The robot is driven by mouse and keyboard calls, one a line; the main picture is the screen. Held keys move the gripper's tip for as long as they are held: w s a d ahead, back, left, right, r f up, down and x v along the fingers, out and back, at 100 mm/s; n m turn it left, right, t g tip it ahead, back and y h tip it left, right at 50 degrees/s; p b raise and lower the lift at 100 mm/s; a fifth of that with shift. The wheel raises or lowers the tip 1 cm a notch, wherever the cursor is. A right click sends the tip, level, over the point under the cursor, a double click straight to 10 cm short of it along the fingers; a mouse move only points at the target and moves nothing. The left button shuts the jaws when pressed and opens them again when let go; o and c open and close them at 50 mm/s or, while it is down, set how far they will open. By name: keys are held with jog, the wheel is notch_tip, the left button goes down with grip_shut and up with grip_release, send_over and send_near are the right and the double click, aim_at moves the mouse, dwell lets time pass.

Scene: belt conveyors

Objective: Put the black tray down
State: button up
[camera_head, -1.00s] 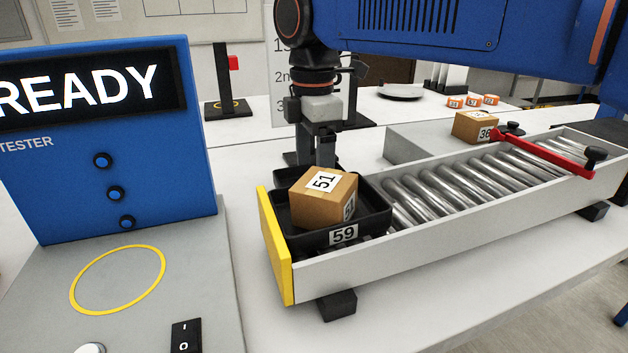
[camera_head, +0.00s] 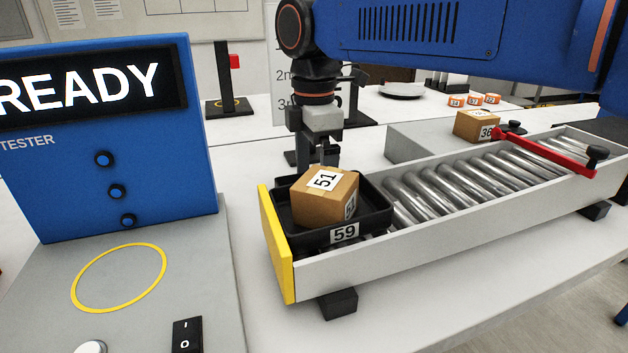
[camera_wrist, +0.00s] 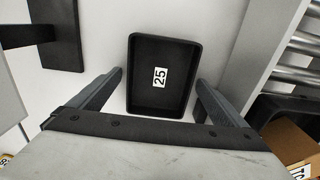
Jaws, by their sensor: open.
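A small black tray (camera_wrist: 160,100) with a white label reading 25 lies on the white table in the wrist view. It looks empty apart from the label. My gripper (camera_wrist: 159,78) is open, with one finger on each side of this tray and nothing clamped between them. In the head view my gripper (camera_head: 322,155) is low behind the near end of the conveyor, its tips partly hidden. Another black tray (camera_head: 375,222), labelled 59, sits on the conveyor's end and carries a cardboard box (camera_head: 318,208) marked 51.
The roller conveyor (camera_head: 450,228) has a yellow end plate (camera_head: 276,245) and a red bar (camera_head: 545,152) across it. A box marked 36 (camera_head: 470,124) stands behind it. The blue tester (camera_head: 160,190) reads READY at left. A dark stand (camera_wrist: 62,35) is near the tray.

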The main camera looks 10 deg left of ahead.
notch_tip(320, 180, up, 11)
jog(key=shift+r, duration=0.2)
jog(key=shift+o, duration=0.5)
notch_tip(320, 180, up, 5)
jog(key=shift+s+r, duration=0.1)
jog(key=shift+s, duration=0.05)
notch_tip(320, 180, down, 11)
jog(key=shift+r, duration=0.15)
jog(key=shift+w+f, duration=0.2)
jog(key=shift+f, duration=2.95)
jog(key=c, duration=1.2)
